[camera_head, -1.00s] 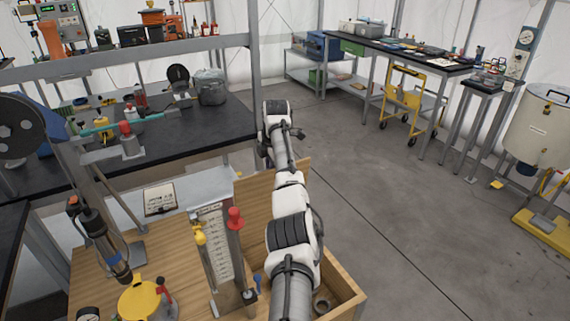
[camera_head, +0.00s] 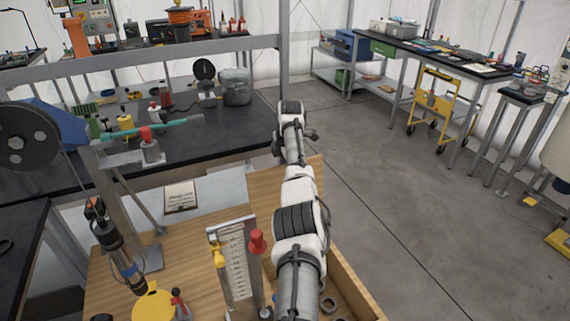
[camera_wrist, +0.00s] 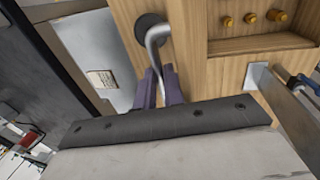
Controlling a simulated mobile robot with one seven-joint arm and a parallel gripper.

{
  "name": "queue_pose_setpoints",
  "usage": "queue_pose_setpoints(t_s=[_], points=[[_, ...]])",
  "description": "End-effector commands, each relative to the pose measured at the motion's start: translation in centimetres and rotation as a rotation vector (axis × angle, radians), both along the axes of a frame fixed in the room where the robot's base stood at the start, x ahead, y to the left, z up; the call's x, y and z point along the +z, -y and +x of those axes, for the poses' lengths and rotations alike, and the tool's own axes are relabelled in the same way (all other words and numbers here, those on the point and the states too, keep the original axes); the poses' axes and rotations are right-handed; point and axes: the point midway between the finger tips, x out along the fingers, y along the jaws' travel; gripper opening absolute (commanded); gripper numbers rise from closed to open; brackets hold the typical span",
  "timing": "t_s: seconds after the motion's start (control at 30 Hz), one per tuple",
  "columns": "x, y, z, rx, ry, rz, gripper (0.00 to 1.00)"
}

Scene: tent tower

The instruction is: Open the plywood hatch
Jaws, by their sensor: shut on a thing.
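The plywood hatch (camera_head: 262,200) shows in the head view as an upright wooden panel at the box's edge, partly hidden behind my arm. In the wrist view, pale plywood (camera_wrist: 192,72) carries a bent metal lever handle (camera_wrist: 157,36) on a round black mount. My gripper (camera_wrist: 166,74) has its two dark purple fingers on either side of the lever's lower end, shut on it. In the head view my arm hides the gripper and handle.
A wooden bench top (camera_head: 190,255) holds a gauge stand (camera_head: 233,262) with red and yellow knobs close beside my arm. A wooden compartment (camera_head: 362,290) with rings lies to the right. A black worktable (camera_head: 150,150) stands behind left. The floor (camera_head: 400,200) to the right is clear.

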Motion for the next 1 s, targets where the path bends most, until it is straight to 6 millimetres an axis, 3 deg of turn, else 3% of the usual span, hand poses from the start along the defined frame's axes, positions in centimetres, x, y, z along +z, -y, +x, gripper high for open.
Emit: queue_pose_setpoints(t_s=[0.03, 0.1, 0.13, 0.3, 0.63, 0.77, 1.0], points=[[-1.1, -0.5, 0.1, 0.006, 0.004, 0.01, 0.0], [-1.1, -0.5, 0.1, 0.006, 0.003, 0.011, 0.0], [-1.1, -0.5, 0.1, 0.007, 0.004, 0.011, 0.13], [-1.1, -0.5, 0.1, 0.007, 0.002, 0.011, 0.32], [-0.7, -0.4, 0.0, 0.007, 0.005, 0.01, 0.32], [1.2, -0.3, -0.3, 0.007, 0.011, 0.01, 0.32], [7.4, 0.2, -1.4, 0.006, 0.021, 0.007, 0.32]])
